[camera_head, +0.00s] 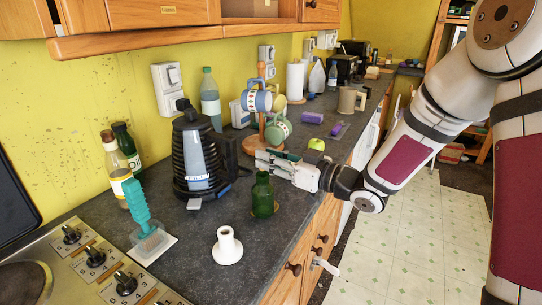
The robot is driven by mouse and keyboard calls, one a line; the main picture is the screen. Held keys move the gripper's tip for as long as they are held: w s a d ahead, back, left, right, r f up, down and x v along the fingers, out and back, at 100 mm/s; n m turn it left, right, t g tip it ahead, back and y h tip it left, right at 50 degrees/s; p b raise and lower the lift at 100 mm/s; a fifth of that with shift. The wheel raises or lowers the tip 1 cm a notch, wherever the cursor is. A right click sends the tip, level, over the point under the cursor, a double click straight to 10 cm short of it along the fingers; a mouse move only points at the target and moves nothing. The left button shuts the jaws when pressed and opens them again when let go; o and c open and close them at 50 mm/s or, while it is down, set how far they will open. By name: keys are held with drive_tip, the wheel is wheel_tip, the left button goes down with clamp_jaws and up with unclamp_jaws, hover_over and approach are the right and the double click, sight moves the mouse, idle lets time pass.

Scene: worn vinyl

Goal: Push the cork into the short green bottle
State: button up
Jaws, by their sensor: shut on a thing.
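The short green bottle (262,199) stands upright on the dark counter, near its front edge. My gripper (264,162) reaches in from the right, with its fingers level just above the bottle's mouth. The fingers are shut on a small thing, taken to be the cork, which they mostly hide. I see no cork elsewhere on the counter. From this angle I cannot tell whether the cork touches the bottle's mouth.
A black kettle (191,155) stands left of the bottle, and a mug tree (263,100) stands behind. A white flared object (227,246) is in front. Taller bottles (125,148) and a stove panel (100,265) are at left. Bare counter surrounds the green bottle's front.

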drive_tip(key=shift+f+b, duration=0.85)
drive_tip(key=shift+f, duration=0.85)
idle(0.3)
drive_tip(key=o, duration=0.9)
drive_tip(key=o, duration=0.4)
drive_tip(key=shift+c, duration=0.2)
drive_tip(key=shift+p+v, duration=0.3)
drive_tip(key=shift+v, duration=0.5)
drive_tip(key=shift+s+d+r, duration=0.1)
drive_tip(key=shift+s+d, duration=0.1)
drive_tip(key=shift+d, duration=0.05)
drive_tip(key=shift+s+d+p, duration=0.35)
drive_tip(key=shift+s+d, duration=0.05)
drive_tip(key=shift+d, duration=0.1)
drive_tip(key=shift+s+d, duration=0.2)
drive_tip(key=shift+d, duration=0.1)
